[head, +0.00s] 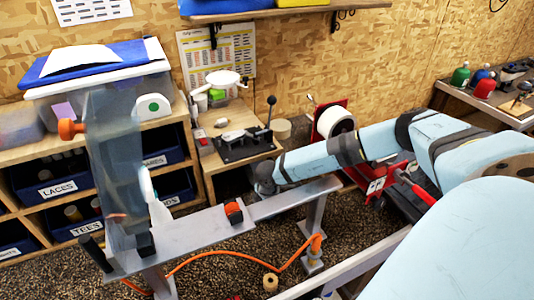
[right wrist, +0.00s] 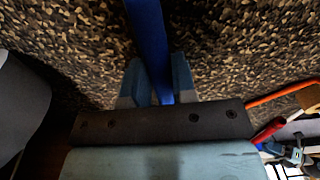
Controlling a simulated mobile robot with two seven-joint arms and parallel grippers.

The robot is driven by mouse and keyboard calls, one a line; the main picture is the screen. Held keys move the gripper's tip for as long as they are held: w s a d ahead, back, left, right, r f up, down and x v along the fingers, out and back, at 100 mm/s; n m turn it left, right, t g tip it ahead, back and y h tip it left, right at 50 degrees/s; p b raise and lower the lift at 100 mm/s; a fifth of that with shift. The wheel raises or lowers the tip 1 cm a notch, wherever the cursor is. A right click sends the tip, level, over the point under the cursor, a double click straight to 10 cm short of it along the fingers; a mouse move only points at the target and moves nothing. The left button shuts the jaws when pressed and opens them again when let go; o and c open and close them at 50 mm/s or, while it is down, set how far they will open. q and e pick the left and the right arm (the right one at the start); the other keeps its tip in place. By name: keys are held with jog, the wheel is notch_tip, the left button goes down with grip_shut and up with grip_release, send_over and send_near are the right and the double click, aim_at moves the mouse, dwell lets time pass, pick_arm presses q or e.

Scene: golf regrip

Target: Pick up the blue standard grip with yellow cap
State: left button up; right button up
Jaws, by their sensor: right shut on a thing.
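My right gripper (right wrist: 157,82) is shut on a long blue grip (right wrist: 148,40) in the right wrist view. The grip stands between the two light-blue fingers and runs up out of the top of the picture. In the head view my right arm reaches in from the right to above the grey metal bench beam. I cannot make out its fingers or the grip there. My left gripper is in neither view.
A grey metal beam (head: 190,235) with a clear upright shield (head: 118,165) stands in front. Behind are labelled bins (head: 80,222) and a wooden bench with a black clamp tool (head: 245,145). An orange hose (head: 215,252) runs low. A tan roll (head: 270,282) lies on the speckled floor.

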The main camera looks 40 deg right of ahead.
notch_tip(320, 180, up, 20)
jog(key=b, duration=0.4)
jog(key=shift+f, duration=0.15)
dwell(0.4)
dwell(0.6)
